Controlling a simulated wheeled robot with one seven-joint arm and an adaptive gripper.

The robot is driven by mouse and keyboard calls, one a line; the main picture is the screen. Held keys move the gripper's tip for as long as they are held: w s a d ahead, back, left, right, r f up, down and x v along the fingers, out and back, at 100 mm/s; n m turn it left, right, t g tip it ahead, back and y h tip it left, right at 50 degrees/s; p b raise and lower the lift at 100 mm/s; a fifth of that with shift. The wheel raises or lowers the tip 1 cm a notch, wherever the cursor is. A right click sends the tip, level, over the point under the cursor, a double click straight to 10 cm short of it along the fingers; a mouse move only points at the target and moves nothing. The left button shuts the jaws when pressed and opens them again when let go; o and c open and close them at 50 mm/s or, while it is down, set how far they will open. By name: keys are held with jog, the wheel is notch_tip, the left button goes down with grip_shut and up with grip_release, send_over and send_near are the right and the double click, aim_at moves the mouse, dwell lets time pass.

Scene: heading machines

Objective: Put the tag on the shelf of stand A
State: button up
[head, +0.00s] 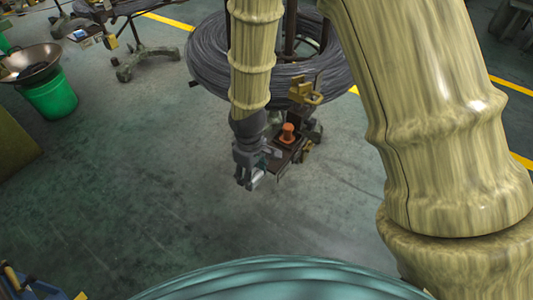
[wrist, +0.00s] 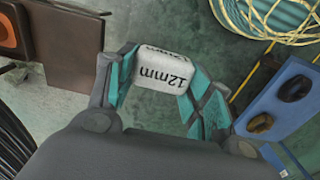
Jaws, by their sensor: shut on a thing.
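My gripper (head: 251,172) hangs over the floor at the centre of the head view. In the wrist view my gripper (wrist: 163,88) is shut on a white tag (wrist: 166,72) printed "12mm", held between the two teal-padded fingers. In the head view the tag (head: 258,177) is a small pale patch at the fingertips. A small dark shelf (head: 285,157) with an orange piece on it is just right of my gripper, in front of the wire coil stand. No letter is readable, so I cannot tell whether this is stand A.
A large grey wire coil (head: 205,62) is behind my arm. A green bucket (head: 50,98) with a pan on top stands at left. The wrist view shows a blue panel (wrist: 290,95) at right and a yellow coil (wrist: 270,15).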

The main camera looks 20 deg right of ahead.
jog(key=w+d, duration=0.2)
jog(key=w, duration=0.2)
jog(key=w+d+f, duration=0.1)
jog(key=w+d, duration=0.2)
jog(key=w, duration=0.1)
jog(key=w+d, duration=0.2)
jog(key=w, duration=0.2)
jog(key=shift+w+d+f, duration=0.15)
jog(key=shift+w+d, duration=0.2)
jog(key=shift+w+f, duration=0.1)
jog(key=shift+f, duration=1.65)
jog(key=shift+f, duration=0.15)
jog(key=o, duration=0.7)
notch_tip(320, 180, up, 12)
jog(key=shift+r+p, duration=0.15)
jog(key=shift+p, duration=0.2)
